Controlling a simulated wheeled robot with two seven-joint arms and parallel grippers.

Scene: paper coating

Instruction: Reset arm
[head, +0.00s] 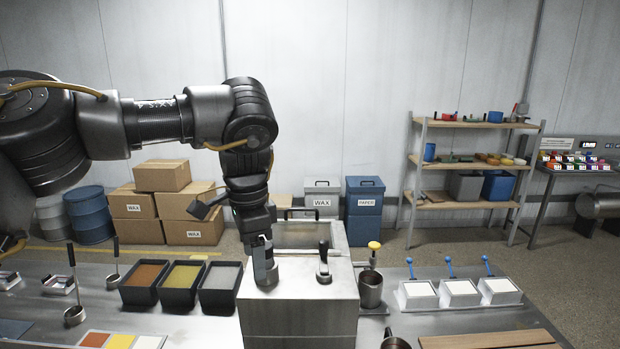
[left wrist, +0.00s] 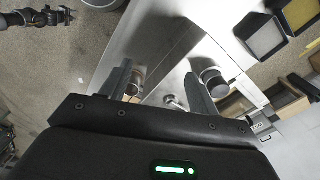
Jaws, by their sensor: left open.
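My left arm reaches in from the left in the head view. Its gripper (head: 265,268) points down over the left part of the steel box (head: 298,315) with the black upright handle (head: 323,262). In the left wrist view the gripper (left wrist: 165,82) has its two fingers apart, with nothing held between them. Whether the fingertips touch the box top is unclear. A dark jointed arm end, seemingly my right arm (left wrist: 38,18), shows small at the top left of the left wrist view; its jaws are too small to read. It is absent from the head view.
Left of the box stand black bins of orange (head: 146,273), yellow (head: 182,276) and grey (head: 221,277) material. A metal jug (head: 370,288) and white blocks with blue handles (head: 460,292) are on the right. A wooden board (head: 490,339) lies at front right.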

